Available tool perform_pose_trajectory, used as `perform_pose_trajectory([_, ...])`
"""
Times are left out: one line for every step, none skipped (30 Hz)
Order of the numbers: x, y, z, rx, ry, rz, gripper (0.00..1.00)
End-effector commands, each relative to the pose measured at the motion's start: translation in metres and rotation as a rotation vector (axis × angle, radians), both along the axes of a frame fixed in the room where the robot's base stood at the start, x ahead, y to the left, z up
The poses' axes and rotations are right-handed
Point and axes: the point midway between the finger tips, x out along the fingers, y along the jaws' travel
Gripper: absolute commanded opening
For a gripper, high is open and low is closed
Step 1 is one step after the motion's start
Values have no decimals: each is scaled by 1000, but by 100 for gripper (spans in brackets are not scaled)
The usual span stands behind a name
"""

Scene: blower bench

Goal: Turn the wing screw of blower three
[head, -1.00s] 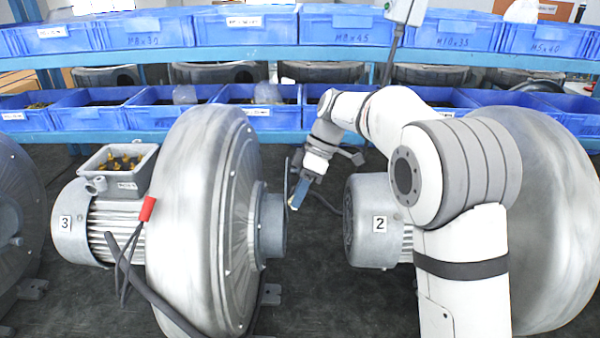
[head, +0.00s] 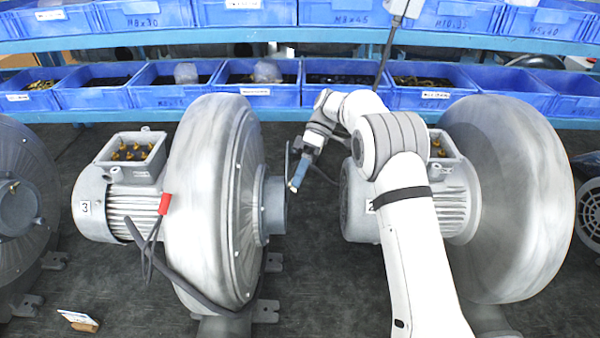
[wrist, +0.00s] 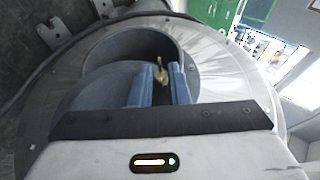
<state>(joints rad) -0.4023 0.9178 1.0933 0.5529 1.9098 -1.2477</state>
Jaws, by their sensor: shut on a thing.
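Blower three (head: 213,200) is the grey blower left of centre, with the label "3" (head: 85,209) on its motor. Its short round collar (head: 275,205) points right. My gripper (head: 294,186) is in front of this collar, its blue fingers pointing down. In the wrist view, the two blue fingers of my gripper (wrist: 161,86) are on either side of a small brass wing screw (wrist: 160,66) and shut on it. The screw stands in front of the round grey opening (wrist: 120,48). Its lower part is hidden by the fingers, and the head view does not show it.
Blower two (head: 510,200) stands to the right, partly behind my arm. Another blower (head: 25,190) is at the left edge. A dark cable (head: 175,275) hangs by blower three. Blue bins (head: 165,92) line the back shelves. A small tag (head: 78,320) lies on the bench.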

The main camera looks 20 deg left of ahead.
Motion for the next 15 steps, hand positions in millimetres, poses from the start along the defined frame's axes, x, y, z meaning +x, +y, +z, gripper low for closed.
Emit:
perform_pose_trajectory([1, 0, 1, 1, 2, -3, 0])
perform_pose_trajectory([1, 0, 1, 1, 3, -2, 0])
perform_pose_trajectory([1, 0, 1, 1, 5, -2, 0])
perform_pose_trajectory([1, 0, 1, 1, 5, -3, 0])
perform_pose_trajectory([1, 0, 1, 0, 5, -2, 0])
perform_pose_trajectory([1, 0, 1, 0, 6, -2, 0])
perform_pose_trajectory([1, 0, 1, 0, 5, -2, 0])
perform_pose_trajectory([1, 0, 1, 0, 5, -2, 0])
perform_pose_trajectory([1, 0, 1, 1, 4, -1, 0])
perform_pose_trajectory([1, 0, 1, 1, 4, -1, 0])
perform_pose_trajectory([1, 0, 1, 1, 4, -1, 0])
perform_pose_trajectory([1, 0, 1, 1, 4, -1, 0])
perform_pose_trajectory([1, 0, 1, 1, 4, -1, 16])
perform_pose_trajectory([1, 0, 1, 1, 4, -1, 19])
perform_pose_trajectory([1, 0, 1, 1, 4, -1, 22])
